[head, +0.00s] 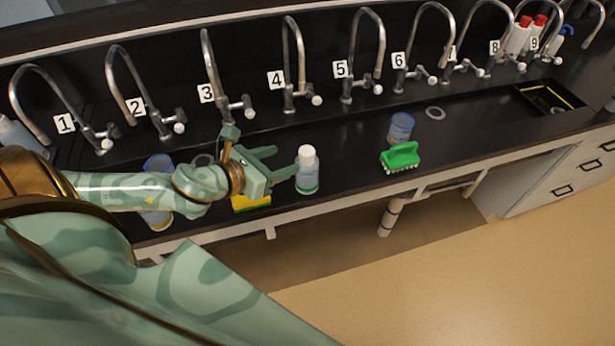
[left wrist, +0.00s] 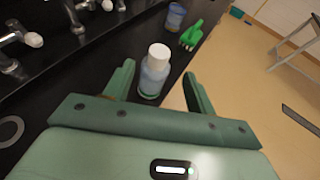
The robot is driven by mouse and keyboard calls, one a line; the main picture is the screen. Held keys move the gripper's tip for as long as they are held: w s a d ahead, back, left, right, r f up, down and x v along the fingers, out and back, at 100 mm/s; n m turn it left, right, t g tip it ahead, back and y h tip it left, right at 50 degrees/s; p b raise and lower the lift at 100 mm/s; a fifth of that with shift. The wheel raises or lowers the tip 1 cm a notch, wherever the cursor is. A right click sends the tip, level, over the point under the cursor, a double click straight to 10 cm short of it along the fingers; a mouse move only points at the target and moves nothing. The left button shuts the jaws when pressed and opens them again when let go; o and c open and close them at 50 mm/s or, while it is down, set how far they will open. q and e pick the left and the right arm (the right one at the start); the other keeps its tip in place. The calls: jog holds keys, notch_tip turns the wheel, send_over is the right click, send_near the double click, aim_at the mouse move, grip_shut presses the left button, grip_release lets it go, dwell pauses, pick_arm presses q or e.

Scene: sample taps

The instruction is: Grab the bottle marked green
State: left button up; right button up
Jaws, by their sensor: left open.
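The bottle marked green (head: 307,170) is white with a white cap and a green band near its base. It stands upright on the black bench, close to the front edge. In the left wrist view the bottle (left wrist: 154,72) stands just beyond the fingertips, roughly between their lines. My left gripper (head: 285,162) is open and empty, just left of the bottle, its fingers pointing toward it. In the left wrist view the open fingers of my left gripper (left wrist: 158,78) show on both sides. My right gripper is not in view.
A yellow sponge (head: 250,202) lies under my left gripper. A blue-rimmed beaker (head: 401,127) and a green brush (head: 400,157) stand to the right. Numbered taps (head: 290,60) line the back. A sink (head: 545,97) is at the right.

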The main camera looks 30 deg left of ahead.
aim_at(307, 150)
pick_arm(q)
jog(key=b+x, duration=0.1)
jog(key=x, duration=0.9)
jog(key=shift+a+r, duration=0.1)
jog(key=shift+c, duration=0.4)
grip_shut()
jog(key=shift+r, duration=0.15)
